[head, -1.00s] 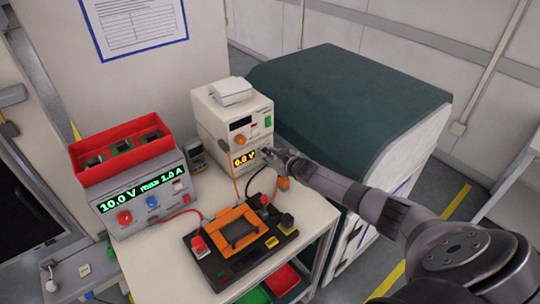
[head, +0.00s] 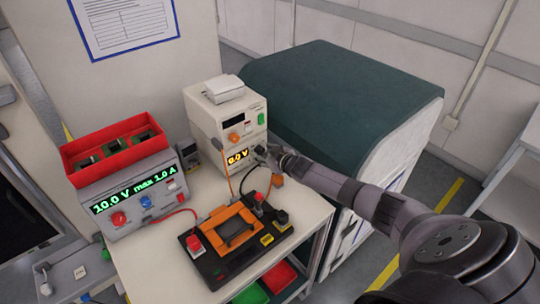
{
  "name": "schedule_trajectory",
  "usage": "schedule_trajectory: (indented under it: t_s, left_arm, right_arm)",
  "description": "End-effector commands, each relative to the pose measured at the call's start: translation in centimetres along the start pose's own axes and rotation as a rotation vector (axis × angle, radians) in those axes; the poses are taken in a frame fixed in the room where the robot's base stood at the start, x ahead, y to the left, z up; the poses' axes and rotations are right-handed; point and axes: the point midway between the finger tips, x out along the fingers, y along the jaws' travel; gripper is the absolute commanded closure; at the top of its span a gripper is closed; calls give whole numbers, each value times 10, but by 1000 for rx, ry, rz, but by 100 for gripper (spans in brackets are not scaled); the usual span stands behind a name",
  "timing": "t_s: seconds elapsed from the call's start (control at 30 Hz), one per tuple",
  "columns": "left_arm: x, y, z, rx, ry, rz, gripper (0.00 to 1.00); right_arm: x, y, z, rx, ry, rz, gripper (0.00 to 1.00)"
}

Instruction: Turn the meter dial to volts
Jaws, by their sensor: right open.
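A bench meter (head: 236,159) with an amber display reading 0.0 V is the lower of two stacked cream units at the back of the trolley top. My right gripper (head: 266,154) is open, with its fingers at the right part of the meter's front, beside the display. The dial there is mostly covered by the fingers, so I cannot tell its setting or whether they touch it. My left gripper is not in the head view.
The upper cream unit (head: 217,119) has an orange knob. A power supply (head: 128,204) reading 10.0 V max 1.0 A carries a red bin (head: 104,152) at left. A black-and-orange test fixture (head: 215,268) lies in front. Orange, black and red leads cross the trolley top (head: 165,266).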

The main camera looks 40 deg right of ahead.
Motion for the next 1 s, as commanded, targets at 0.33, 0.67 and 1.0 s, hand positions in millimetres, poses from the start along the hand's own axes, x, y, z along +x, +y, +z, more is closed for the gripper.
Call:
schedule_trajectory:
  t_s: [0.33, 0.67, 1.0]
  left_arm:
    - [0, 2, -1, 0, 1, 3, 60]
    - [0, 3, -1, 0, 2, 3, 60]
    - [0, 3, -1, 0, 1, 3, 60]
  right_arm:
    - [-42, -1, 3, 0, -3, -2, 52]
    - [-95, 0, 2, -3, -3, 0, 52]
    - [-118, 1, 1, -1, -2, 2, 52]
